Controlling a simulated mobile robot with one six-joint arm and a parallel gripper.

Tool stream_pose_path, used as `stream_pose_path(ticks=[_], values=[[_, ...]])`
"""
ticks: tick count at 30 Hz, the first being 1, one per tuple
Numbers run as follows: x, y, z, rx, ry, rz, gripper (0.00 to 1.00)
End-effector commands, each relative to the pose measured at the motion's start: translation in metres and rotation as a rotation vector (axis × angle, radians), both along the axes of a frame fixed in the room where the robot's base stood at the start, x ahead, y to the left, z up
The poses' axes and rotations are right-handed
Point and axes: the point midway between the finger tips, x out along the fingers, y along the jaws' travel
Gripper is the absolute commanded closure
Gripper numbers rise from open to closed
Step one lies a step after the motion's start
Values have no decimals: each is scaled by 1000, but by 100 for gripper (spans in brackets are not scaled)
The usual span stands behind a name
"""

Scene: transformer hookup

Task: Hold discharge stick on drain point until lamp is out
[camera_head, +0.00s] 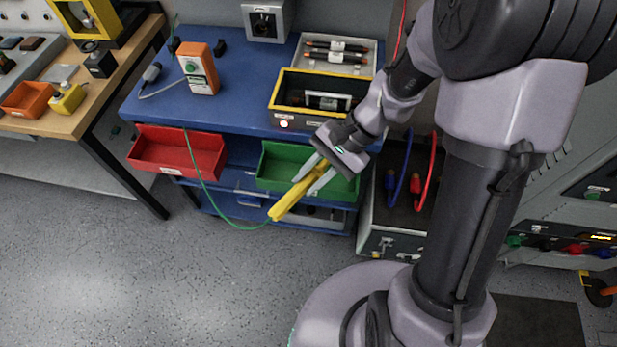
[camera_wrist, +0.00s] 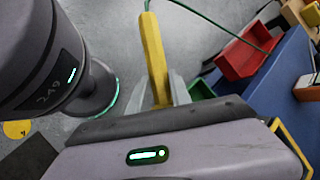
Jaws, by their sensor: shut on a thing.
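The yellow discharge stick (camera_head: 285,207) is between the fingers of my gripper (camera_head: 304,187), which is shut on it. The stick slants down and left in the head view, in front of the green bin and above the floor. In the wrist view the stick (camera_wrist: 153,50) points away from my gripper (camera_wrist: 161,88). A thin green cable (camera_head: 205,188) loops from around the stick's far end toward the blue bench. A grey cabinet (camera_head: 560,205) at the right carries green, black, red and blue fittings and a small yellow light (camera_head: 602,237). I cannot tell which part is the drain point.
The blue bench (camera_head: 150,105) bears an orange device (camera_head: 200,70) and a black-and-yellow box (camera_head: 283,122). A red bin (camera_head: 178,153) and a green bin (camera_head: 272,180) are on its front. A grey unit (camera_head: 385,243) with blue and red leads stands right. The floor at lower left is clear.

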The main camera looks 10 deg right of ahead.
Motion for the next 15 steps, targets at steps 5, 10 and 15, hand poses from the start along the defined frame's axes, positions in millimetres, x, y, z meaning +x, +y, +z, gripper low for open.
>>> stream_pose_path(ticks=[5, 10, 15], values=[[0, 0, 0, 0, 0, 0, 100], [1, -1, 0, 1, -1, -1, 100], [3, -3, 0, 1, -1, -1, 100]])
